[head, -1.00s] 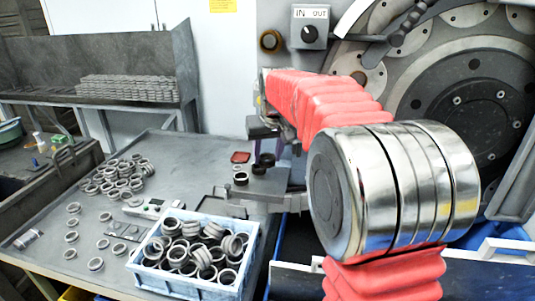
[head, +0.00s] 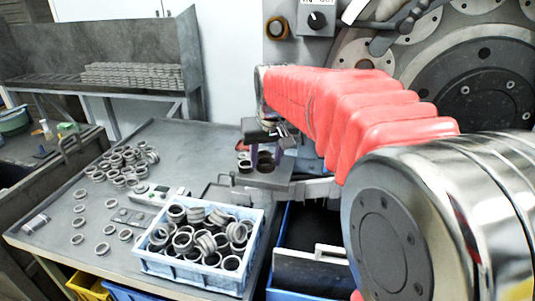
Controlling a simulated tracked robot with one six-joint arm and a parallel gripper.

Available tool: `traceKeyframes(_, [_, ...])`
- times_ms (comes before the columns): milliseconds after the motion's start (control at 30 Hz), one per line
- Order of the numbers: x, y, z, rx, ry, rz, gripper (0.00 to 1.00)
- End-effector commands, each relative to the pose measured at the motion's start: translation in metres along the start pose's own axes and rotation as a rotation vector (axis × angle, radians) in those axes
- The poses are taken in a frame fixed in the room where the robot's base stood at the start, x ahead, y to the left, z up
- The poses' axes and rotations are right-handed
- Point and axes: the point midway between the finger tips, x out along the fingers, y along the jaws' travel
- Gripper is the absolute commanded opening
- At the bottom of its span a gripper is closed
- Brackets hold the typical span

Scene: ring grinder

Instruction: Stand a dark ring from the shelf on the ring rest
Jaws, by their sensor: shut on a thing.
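My gripper (head: 264,153) is small in the head view, at the far end of my red-sleeved arm, pointing down over a small grey shelf (head: 283,187) beside the grinder. I cannot make out the ring rest for certain.
A blue crate (head: 190,268) full of rings stands at the front of the grey table (head: 185,150). Loose rings (head: 125,165) lie to its left. The grinder's large disc (head: 490,85) is at right. A dark-filled blue bin (head: 305,228) is below the shelf.

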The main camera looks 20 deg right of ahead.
Motion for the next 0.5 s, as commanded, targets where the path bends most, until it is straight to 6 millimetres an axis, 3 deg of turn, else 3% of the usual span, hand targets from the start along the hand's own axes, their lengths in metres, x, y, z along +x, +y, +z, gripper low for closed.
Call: traceKeyframes(500, [-0.015, -0.018, 0.036, -0.001, 0.001, 0.0, 0.15])
